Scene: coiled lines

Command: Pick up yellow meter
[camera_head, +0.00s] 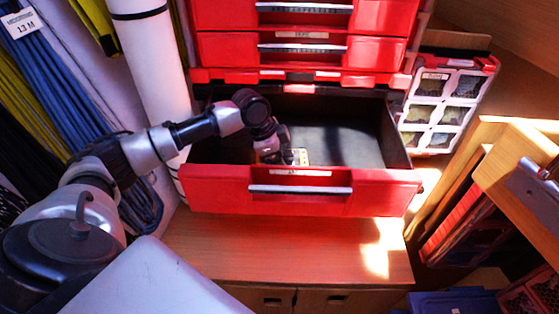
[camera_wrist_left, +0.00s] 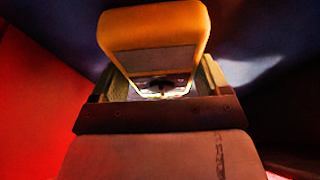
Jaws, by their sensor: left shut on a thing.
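The yellow meter (camera_wrist_left: 155,28) is between the jaws of my left gripper (camera_wrist_left: 157,88) in the left wrist view. Its yellow case and grey front panel show, and its lower part is hidden by the gripper. In the head view a small yellow part of the meter (camera_head: 303,157) shows beside my left gripper (camera_head: 288,157), inside the open red drawer (camera_head: 215,190). My left gripper is shut on the meter. I cannot tell whether the meter touches the drawer floor. My right gripper is not in view.
Shut red drawers (camera_head: 225,48) stand above the open one. A white roll (camera_head: 158,70) and hanging blue cables (camera_head: 50,85) are at the left. A clear-lidded organizer (camera_head: 437,112) is at the right. The drawer's right part is empty.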

